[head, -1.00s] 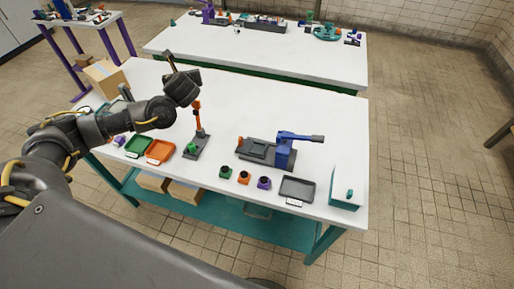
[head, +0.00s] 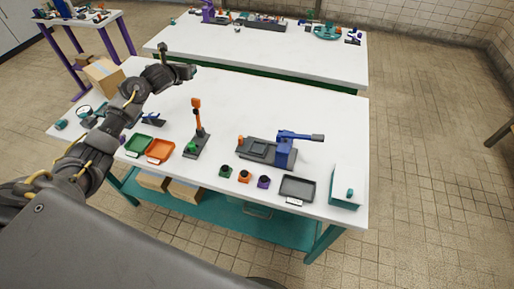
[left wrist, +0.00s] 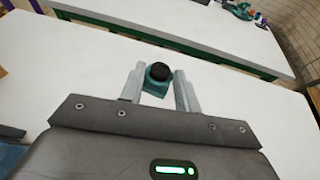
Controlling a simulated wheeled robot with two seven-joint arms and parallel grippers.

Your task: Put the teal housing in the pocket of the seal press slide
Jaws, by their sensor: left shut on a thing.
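My left gripper (head: 184,70) is raised over the far left part of the near table in the head view. In the left wrist view its two fingers (left wrist: 160,90) are shut on the teal housing (left wrist: 155,86), which has a round black top. The housing is hard to make out in the head view. The seal press (head: 285,151), with a blue body and lever, stands to the right on the near table. Its grey slide with a square pocket (head: 258,149) lies left of the blue body, well away from my gripper. My right gripper is not in view.
Green, orange and purple housings (head: 244,176) stand in front of the press, beside a grey tray (head: 298,188). An orange-lever press (head: 197,125) stands left of it. Green (head: 139,146) and orange (head: 160,151) trays lie further left. The table's back middle is clear.

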